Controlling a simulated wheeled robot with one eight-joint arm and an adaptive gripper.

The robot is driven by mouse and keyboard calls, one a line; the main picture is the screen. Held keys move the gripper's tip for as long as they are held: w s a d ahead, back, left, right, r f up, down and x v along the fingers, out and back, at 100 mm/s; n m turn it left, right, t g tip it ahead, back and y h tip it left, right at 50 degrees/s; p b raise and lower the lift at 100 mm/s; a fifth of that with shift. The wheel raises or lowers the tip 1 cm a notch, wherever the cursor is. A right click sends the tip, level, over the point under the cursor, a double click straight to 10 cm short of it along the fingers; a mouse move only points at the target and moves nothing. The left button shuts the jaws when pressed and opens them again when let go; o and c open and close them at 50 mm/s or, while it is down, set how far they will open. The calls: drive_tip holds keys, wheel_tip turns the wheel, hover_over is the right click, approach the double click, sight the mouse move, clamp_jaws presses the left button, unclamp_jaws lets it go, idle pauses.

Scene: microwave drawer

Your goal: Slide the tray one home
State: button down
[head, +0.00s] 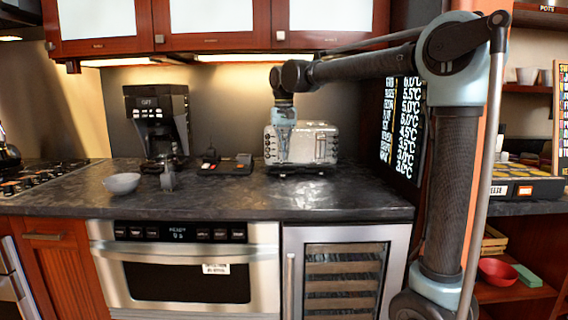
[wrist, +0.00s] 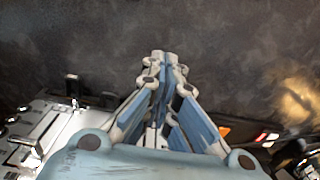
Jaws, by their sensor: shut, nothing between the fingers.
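I cannot tell for certain which part is tray one. The steel microwave drawer (head: 180,279) is under the counter at centre left, with a dark window and a white label. From this front view I cannot tell if its front stands proud of the cabinet. A silver toaster (head: 312,147) stands on the counter; a dark, low edge shows beneath it. My gripper (head: 277,157) hangs in front of the toaster's left part, pointing down. In the wrist view its fingers (wrist: 163,60) meet over the dark counter, shut and empty.
A coffee maker (head: 157,120), a grey bowl (head: 122,183) and a small dark device (head: 227,165) stand on the counter to the left. A glass-door cooler (head: 343,275) is right of the drawer. The front counter strip (head: 320,200) is clear.

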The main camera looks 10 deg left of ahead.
drive_tip(key=shift+r, duration=0.2)
drive_tip(key=c, duration=2)
unclamp_jaws()
drive_tip(key=o, duration=0.5)
drive_tip(key=shift+w+r, duration=0.1)
drive_tip(key=shift+r, duration=0.15)
drive_tip(key=shift+c, duration=0.2)
drive_tip(key=o, duration=0.3)
wheel_tip(320, 180, up, 7)
drive_tip(key=w+t+y, duration=0.1)
drive_tip(key=w+t, duration=0.1)
drive_tip(key=t, duration=0.2)
drive_tip(key=shift+a+f, duration=0.15)
drive_tip(key=shift+a, duration=0.2)
drive_tip(key=shift+f, duration=0.1)
approach(283, 167)
drive_tip(key=f, duration=0.5)
drive_tip(key=s+f, duration=0.1)
drive_tip(key=f, duration=0.2)
drive_tip(key=shift+f, duration=0.1)
